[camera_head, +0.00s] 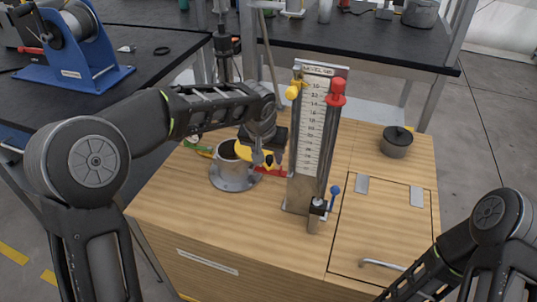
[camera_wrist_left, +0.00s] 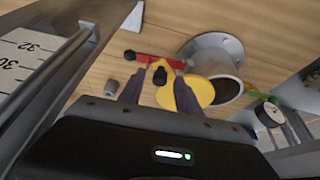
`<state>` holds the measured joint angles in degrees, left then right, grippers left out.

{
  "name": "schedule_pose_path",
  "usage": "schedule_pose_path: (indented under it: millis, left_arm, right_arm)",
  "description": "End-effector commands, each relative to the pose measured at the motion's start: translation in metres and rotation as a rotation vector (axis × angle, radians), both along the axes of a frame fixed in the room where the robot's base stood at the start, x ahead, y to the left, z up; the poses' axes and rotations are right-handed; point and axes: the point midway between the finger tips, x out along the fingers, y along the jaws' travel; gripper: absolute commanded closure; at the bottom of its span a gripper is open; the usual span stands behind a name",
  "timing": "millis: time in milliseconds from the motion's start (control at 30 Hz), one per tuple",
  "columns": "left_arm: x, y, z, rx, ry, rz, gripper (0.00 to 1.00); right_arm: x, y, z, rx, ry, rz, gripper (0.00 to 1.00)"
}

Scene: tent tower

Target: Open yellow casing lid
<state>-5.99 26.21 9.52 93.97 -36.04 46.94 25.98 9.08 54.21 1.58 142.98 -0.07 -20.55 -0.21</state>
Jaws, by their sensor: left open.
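The yellow casing lid (camera_head: 250,153) sits at the top of a grey cylindrical casing (camera_head: 232,178) on the wooden cabinet top. In the left wrist view the lid (camera_wrist_left: 203,93) lies offset to one side, and part of the dark opening (camera_wrist_left: 229,89) shows beside it. My left gripper (camera_head: 264,160) is at the lid's right side, partly hiding it. In the left wrist view its open fingers (camera_wrist_left: 158,92) straddle the area of the lid's black knob (camera_wrist_left: 160,75); contact cannot be told. My right arm shows at the lower right, but its gripper is out of frame.
A tall level gauge (camera_head: 313,125) with red and yellow markers stands close to the right of my left gripper. A red lever (camera_wrist_left: 150,59) is beside the casing. A black lidded pot (camera_head: 396,143) stands at the back right. A hatch with a handle (camera_head: 383,265) is front right.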

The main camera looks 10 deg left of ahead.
Motion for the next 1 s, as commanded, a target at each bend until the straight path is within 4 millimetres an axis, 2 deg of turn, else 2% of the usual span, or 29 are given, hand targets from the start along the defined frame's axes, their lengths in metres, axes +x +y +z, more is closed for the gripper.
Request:
schedule_pose_path:
  millis: [267,633,767,1000]
  left_arm:
    - [-0.004,0.0,0.012,0.0,-0.002,0.0,0.6]
    - [-0.026,0.003,0.065,0.0,-0.002,0.0,0.6]
    - [-0.029,0.003,0.071,0.0,0.0,0.0,0.6]
    - [-0.03,0.003,0.072,0.0,0.0,0.0,0.6]
  right_arm:
    - [0.0,0.0,0.002,0.0,0.0,0.0,1.0]
    - [0.0,0.0,0.008,0.0,0.0,0.0,1.0]
    - [0.0,0.0,0.008,0.0,0.0,0.0,1.0]
    - [0.0,0.0,0.008,0.0,0.0,0.0,1.0]
